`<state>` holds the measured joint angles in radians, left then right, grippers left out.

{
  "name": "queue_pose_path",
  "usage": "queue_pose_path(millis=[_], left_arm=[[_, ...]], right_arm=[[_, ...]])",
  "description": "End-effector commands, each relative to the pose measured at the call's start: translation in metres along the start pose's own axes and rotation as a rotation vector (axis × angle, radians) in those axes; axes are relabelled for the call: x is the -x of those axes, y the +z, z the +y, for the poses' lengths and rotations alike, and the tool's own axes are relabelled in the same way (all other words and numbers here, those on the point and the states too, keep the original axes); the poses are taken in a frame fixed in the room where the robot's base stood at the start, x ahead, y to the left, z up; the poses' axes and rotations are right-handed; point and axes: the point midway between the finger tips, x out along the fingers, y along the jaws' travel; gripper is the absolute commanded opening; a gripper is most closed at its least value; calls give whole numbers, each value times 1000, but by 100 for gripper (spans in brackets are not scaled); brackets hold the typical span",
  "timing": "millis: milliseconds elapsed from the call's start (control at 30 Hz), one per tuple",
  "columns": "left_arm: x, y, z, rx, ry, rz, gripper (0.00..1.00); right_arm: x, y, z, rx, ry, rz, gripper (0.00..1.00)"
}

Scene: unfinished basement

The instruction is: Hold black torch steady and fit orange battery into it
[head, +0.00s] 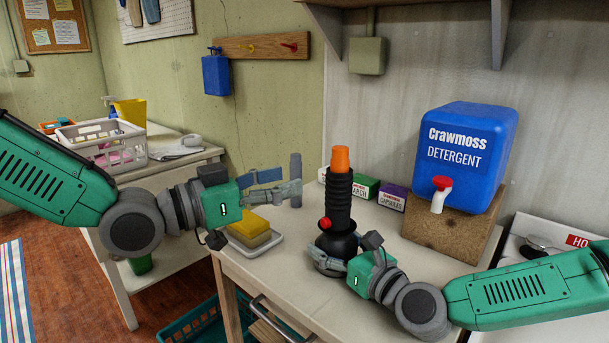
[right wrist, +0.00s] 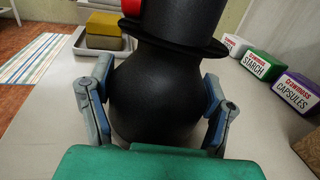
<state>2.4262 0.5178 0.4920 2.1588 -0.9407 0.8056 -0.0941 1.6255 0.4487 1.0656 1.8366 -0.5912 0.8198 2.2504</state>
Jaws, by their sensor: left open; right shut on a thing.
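The black torch (head: 338,205) stands upright on the table, with a ribbed barrel, a red button (head: 325,224) and a wide round lower end. The orange battery (head: 341,159) sits upright at the torch's top, its upper part showing above the black rim; its lower part is hidden. My right gripper (head: 328,262) is shut around the torch's wide lower end; the right wrist view shows its fingers on both sides of the black bulb (right wrist: 155,95). My left gripper (head: 296,182) is open and empty, left of the torch's barrel and apart from the battery.
A blue detergent container (head: 465,150) stands on a wooden block (head: 450,230) at the right. Small boxes (head: 365,187) stand behind the torch. A tray with yellow and brown sponges (head: 250,228) lies at the left of the table (head: 290,262). A basket (head: 95,148) stands on another table.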

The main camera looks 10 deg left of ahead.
Motion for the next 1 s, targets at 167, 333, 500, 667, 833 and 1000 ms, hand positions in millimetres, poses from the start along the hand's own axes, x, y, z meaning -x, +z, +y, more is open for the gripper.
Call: queue_pose_path(millis=[167, 333, 500, 667, 833, 1000], left_arm=[[7, 0, 0, 1, -1, 0, 47], [7, 0, 0, 1, 0, 0, 47], [7, 0, 0, 1, 0, 0, 47], [7, 0, 0, 1, 0, 0, 47], [7, 0, 0, 1, 0, 0, 47], [7, 0, 0, 1, 0, 0, 47]], right_arm=[[0, 0, 1, -1, 2, 1, 34], [0, 0, 1, -1, 2, 1, 34], [0, 0, 1, -1, 2, 1, 80], [0, 0, 1, -1, 2, 1, 97], [0, 0, 1, -1, 1, 0, 97], [15, -1, 0, -3, 0, 1, 97]])
